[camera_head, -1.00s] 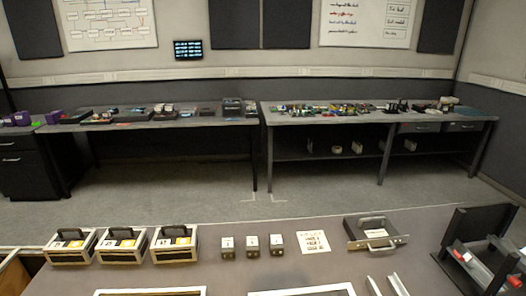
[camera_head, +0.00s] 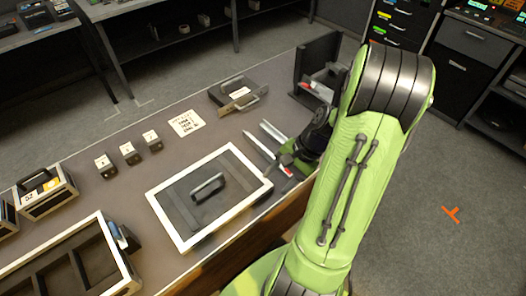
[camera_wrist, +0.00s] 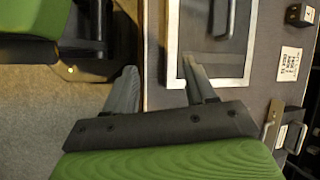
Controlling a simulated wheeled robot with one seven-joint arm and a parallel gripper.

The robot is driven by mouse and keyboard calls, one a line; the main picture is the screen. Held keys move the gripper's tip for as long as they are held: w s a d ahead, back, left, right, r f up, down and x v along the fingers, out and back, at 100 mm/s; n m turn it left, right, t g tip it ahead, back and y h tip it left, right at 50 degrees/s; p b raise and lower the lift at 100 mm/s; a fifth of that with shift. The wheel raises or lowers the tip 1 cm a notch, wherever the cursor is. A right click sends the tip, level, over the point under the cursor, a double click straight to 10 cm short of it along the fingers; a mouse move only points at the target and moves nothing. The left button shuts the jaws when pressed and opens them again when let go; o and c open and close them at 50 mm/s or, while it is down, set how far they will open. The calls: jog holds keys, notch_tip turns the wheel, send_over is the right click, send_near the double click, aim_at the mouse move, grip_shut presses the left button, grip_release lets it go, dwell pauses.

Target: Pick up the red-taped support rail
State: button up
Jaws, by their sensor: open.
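No red tape shows there.
A white-framed panel (camera_head: 160,190) with a black handle lies left of the rails. A black stand (camera_head: 318,62) with red marks and a handled tray (camera_head: 226,98) stand behind. Small blocks, a printed card (camera_head: 186,122) and an open case (camera_head: 103,240) are farther left.

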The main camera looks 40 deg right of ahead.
jog(key=s+d+f+m+t+y, duration=0.2)
jog(key=s+d+f+m+t, duration=0.3)
jog(key=f+m, duration=0.4)
jog(key=m+t+h+b, duration=0.2)
jog(key=m+t+h, duration=0.5)
jog(key=m+t, duration=0.4)
send_near(292, 176)
jog(key=shift+m+g, duration=0.3)
jog(key=shift+m, duration=0.2)
jog(key=w, duration=1.1)
jog(key=shift+w+a+r+b, duration=0.15)
jog(key=shift+r+b, duration=0.1)
jog(key=shift+b, duration=0.15)
jog(key=shift+r, duration=0.1)
grip_shut()
